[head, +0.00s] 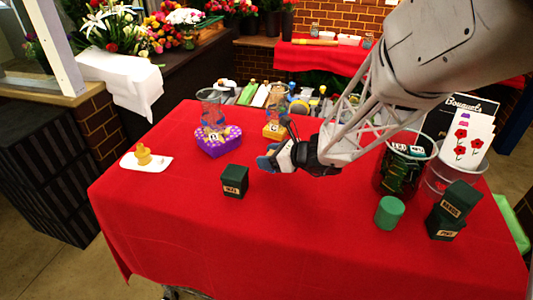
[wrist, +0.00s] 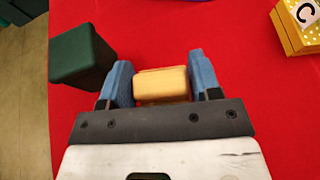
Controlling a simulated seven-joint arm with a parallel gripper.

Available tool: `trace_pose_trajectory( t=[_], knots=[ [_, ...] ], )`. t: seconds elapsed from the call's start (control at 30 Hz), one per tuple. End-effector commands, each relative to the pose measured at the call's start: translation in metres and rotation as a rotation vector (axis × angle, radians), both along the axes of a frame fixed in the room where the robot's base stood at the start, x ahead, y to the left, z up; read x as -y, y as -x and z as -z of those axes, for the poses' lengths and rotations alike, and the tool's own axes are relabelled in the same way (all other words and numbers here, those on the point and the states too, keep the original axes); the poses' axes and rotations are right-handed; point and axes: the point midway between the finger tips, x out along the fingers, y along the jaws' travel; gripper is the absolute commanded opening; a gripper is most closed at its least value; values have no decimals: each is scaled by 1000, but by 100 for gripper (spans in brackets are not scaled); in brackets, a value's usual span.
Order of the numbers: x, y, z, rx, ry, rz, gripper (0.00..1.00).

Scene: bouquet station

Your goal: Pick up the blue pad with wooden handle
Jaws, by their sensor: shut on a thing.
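My gripper (head: 270,157) is above the red table near its middle. In the wrist view, the blue fingers of my gripper (wrist: 160,85) are shut on a tan wooden block (wrist: 161,85), which looks like the wooden handle. The blue pad under it cannot be told apart from the blue fingers; the block hides what lies below it. Whether it touches the cloth cannot be told.
A dark green box (head: 233,181) stands just left of my gripper and also shows in the wrist view (wrist: 80,57). A purple heart box (head: 218,146) and a yellow box (head: 273,130) stand behind. A green cylinder (head: 389,212) stands at right. The front red cloth (head: 300,250) is clear.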

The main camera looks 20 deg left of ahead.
Motion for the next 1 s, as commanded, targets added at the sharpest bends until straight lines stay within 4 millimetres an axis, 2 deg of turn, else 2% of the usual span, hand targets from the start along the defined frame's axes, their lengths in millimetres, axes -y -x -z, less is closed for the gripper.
trace_pose_trajectory(
  t=[0.6, 1.0],
  knots=[
    [50, 82, -9, 0, 0, 1, 34],
    [64, 106, -11, -1, 0, 0, 34]
  ],
)
